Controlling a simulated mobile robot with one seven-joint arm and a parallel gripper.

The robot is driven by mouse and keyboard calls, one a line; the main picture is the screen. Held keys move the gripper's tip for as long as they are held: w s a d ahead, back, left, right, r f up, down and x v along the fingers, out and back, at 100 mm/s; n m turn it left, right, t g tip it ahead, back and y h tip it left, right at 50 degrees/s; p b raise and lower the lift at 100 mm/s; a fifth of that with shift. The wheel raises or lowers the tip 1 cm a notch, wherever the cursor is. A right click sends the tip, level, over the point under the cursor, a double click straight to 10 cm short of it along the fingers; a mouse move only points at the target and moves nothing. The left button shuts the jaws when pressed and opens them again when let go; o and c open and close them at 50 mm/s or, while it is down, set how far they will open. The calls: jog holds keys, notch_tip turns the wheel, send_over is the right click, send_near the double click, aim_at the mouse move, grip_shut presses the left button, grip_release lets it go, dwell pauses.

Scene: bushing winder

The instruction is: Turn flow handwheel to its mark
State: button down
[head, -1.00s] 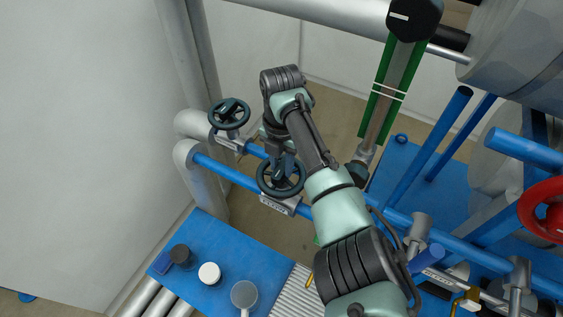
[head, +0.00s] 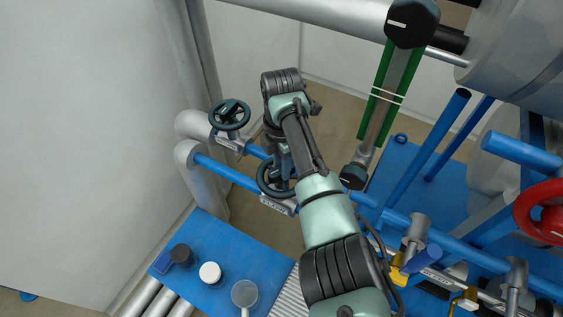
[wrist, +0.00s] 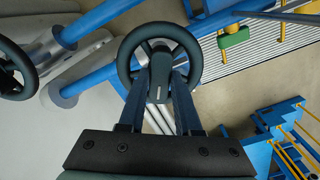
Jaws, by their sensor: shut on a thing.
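The flow handwheel (head: 262,186) is a dark teal wheel on a blue pipe, with a label plate (head: 278,204) below it that seems to read FLOW. In the wrist view the wheel (wrist: 196,60) is face-on at the top centre. My gripper (head: 284,168) reaches down onto the wheel from above. In the wrist view my gripper (wrist: 159,76) has its two blue fingers on either side of the wheel's hub, shut on it. A short pale line shows on the hub. The wheel's mark cannot be made out, and my arm hides part of the wheel in the head view.
A second dark handwheel (head: 230,114) stands close by on the parallel pipe. A red handwheel (head: 545,212) is at the far right. A blue bench (head: 225,245) carries a dark cap, a white cap (head: 210,273) and a round grey-handled item. A green-sided column (head: 391,90) stands right of my arm.

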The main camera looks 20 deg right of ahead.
jog(key=m, duration=0.3)
jog(key=shift+m+p, duration=0.35)
jog(key=shift+m, duration=0.05)
jog(key=m, duration=0.4)
jog(key=shift+r+m+p, duration=0.1)
jog(key=shift+m+p, duration=0.2)
jog(key=shift+p, duration=0.05)
jog(key=m+p, duration=0.1)
jog(key=m, duration=0.9)
jog(key=shift+m, duration=0.4)
jog(key=m, duration=0.3)
jog(key=shift+m, duration=0.3)
jog(key=m, duration=0.3)
jog(key=shift+m, duration=2.1)
